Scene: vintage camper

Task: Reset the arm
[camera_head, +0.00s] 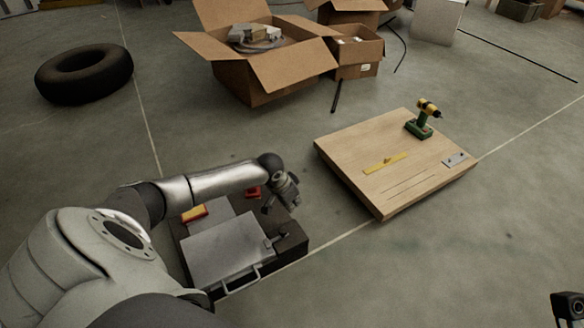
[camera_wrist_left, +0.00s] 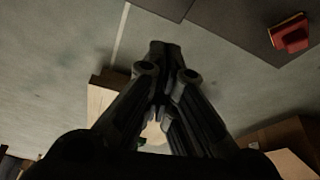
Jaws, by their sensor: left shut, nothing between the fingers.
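My left arm comes in from the left in the head view and is bent over a dark box with grey metal panels (camera_head: 222,250). My left gripper (camera_head: 268,207) hangs at the arm's end above that box's far right part. In the left wrist view its fingers (camera_wrist_left: 163,50) are together, with nothing between them. A small dark part (camera_head: 570,306) at the lower right edge of the head view may belong to my right gripper, but too little of it shows to tell its state.
A red and yellow item (camera_head: 195,213) and a red piece (camera_head: 253,192) lie on the dark box. Cardboard boxes (camera_head: 262,85) and a tyre (camera_head: 84,73) stand farther back.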

